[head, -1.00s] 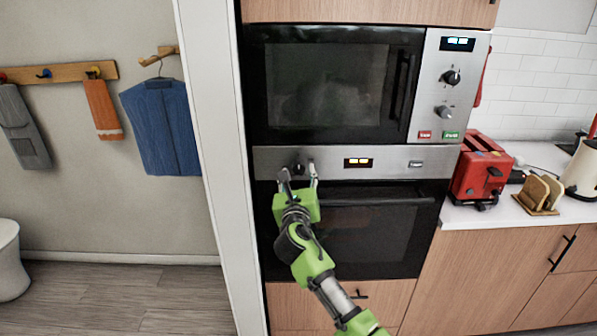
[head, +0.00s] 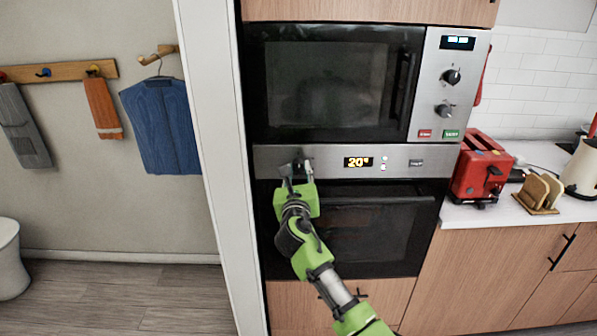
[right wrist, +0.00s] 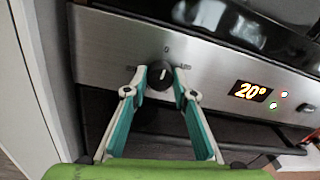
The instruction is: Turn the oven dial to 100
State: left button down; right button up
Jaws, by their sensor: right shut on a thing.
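The oven dial (right wrist: 159,76) is a round black knob with a white mark on the oven's steel panel (head: 330,155). In the right wrist view it sits between my fingertips. My right gripper (right wrist: 160,74) is shut on it, one finger on each side. In the head view the right gripper (head: 297,172) reaches up to the panel's left part and largely hides the dial. The oven display (head: 358,162) reads 20°, and it reads the same in the right wrist view (right wrist: 250,91). My left gripper is not in view.
The oven door (head: 365,235) and its handle lie just below the panel. A microwave (head: 335,85) with two knobs is above. A white wall edge (head: 213,150) stands close on the left. A red toaster (head: 480,172) stands on the counter at right.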

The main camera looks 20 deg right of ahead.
jog(key=shift+m, duration=1.1)
jog(key=m, duration=0.2)
jog(key=shift+m+p, duration=0.3)
jog(key=m, duration=0.3)
jog(key=shift+m+y+b, duration=0.3)
jog(key=shift+m+b, duration=0.05)
jog(key=shift+m, duration=1.35)
jog(key=o, duration=1.1)
